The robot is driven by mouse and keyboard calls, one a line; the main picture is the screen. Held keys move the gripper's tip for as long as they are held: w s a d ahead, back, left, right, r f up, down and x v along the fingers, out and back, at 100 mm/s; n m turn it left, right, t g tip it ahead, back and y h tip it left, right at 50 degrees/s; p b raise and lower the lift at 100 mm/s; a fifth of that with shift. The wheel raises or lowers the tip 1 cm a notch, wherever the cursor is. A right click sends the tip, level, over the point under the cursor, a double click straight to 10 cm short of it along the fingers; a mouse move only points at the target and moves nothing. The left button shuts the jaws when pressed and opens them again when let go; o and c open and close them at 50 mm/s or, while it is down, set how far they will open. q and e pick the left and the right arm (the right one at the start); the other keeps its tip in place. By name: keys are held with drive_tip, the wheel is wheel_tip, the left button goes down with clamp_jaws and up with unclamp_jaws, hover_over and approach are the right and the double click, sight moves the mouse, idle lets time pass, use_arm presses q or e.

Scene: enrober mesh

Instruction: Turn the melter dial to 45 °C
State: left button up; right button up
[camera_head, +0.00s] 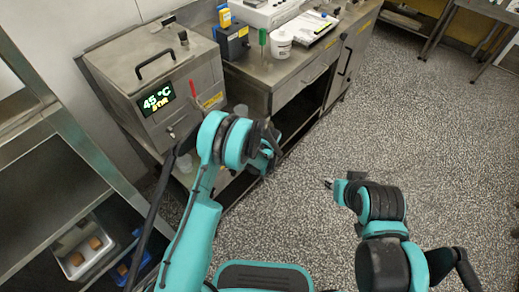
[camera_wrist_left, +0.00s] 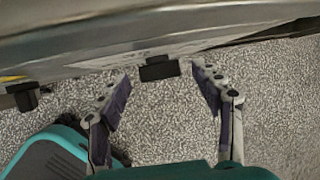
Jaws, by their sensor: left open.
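The melter (camera_head: 160,80) is a steel box at the upper left of the head view. Its green display (camera_head: 157,100) reads 45 °C with STIR in yellow below. A small knob-like part (camera_head: 170,133) shows below the display; I cannot tell whether it is the dial. My left gripper (camera_wrist_left: 161,76) is open in the left wrist view, with a dark block (camera_wrist_left: 159,69) between its fingertips at the edge of a metal surface. I see no contact. In the head view my left arm hides most of this gripper. My right gripper (camera_head: 329,184) shows only as a small tip.
A steel rack (camera_head: 50,175) with a tray of brown pieces stands at the left. The speckled floor (camera_head: 420,120) is open at the right.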

use_arm(q)
drive_tip(key=v, duration=1.1)
drive_tip(key=shift+s+r, duration=0.1)
drive_tip(key=shift+r, duration=0.05)
drive_tip(key=s+a+r+n+h, duration=0.1)
drive_tip(key=s+a+r+n, duration=0.4)
drive_tip(key=r, duration=0.4)
drive_tip(key=s+a+r+n, duration=0.4)
drive_tip(key=s+r+n, duration=0.2)
drive_tip(key=r+n, duration=0.15)
drive_tip(key=s+a+r+n+t, duration=0.1)
drive_tip(key=s+a+r+n, duration=0.1)
drive_tip(key=s+n, duration=0.4)
drive_tip(key=s+a+r+n+t+h, duration=0.1)
drive_tip(key=s+a+r+n, duration=0.1)
drive_tip(key=s+n, duration=0.4)
drive_tip(key=s+a, duration=0.1)
drive_tip(key=s, duration=0.2)
drive_tip(key=shift+s, duration=0.4)
